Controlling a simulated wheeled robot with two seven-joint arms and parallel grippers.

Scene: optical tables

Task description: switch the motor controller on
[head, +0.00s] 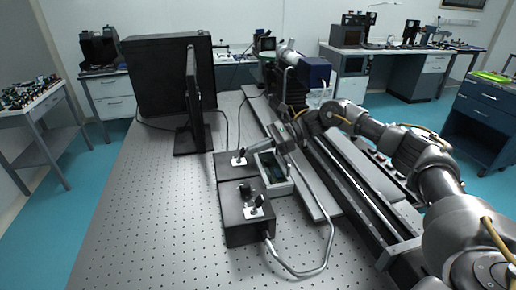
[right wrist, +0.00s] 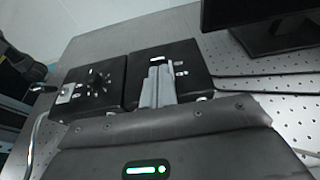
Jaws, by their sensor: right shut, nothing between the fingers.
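Two black control boxes stand on the optical table. The near box (head: 236,220) has a dark knob and a light plate with a small lever; it also shows at left in the wrist view (right wrist: 112,75). The far box (head: 224,170) has a light plate with a small switch; it also shows at right in the wrist view (right wrist: 192,84). I cannot tell from labels which is the motor controller. My right gripper (head: 244,153) is shut and empty at the far box's top. In the wrist view its fingers (right wrist: 157,66) partly cover that top; contact is unclear. My left gripper is not in view.
A monitor (head: 165,75) stands behind the boxes on the left. A light-rimmed tray (head: 288,187) sits right of them. A grey cable (head: 328,245) loops at the near box. A long rail (head: 345,200) runs along the right. The perforated table (head: 150,225) is clear at front left.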

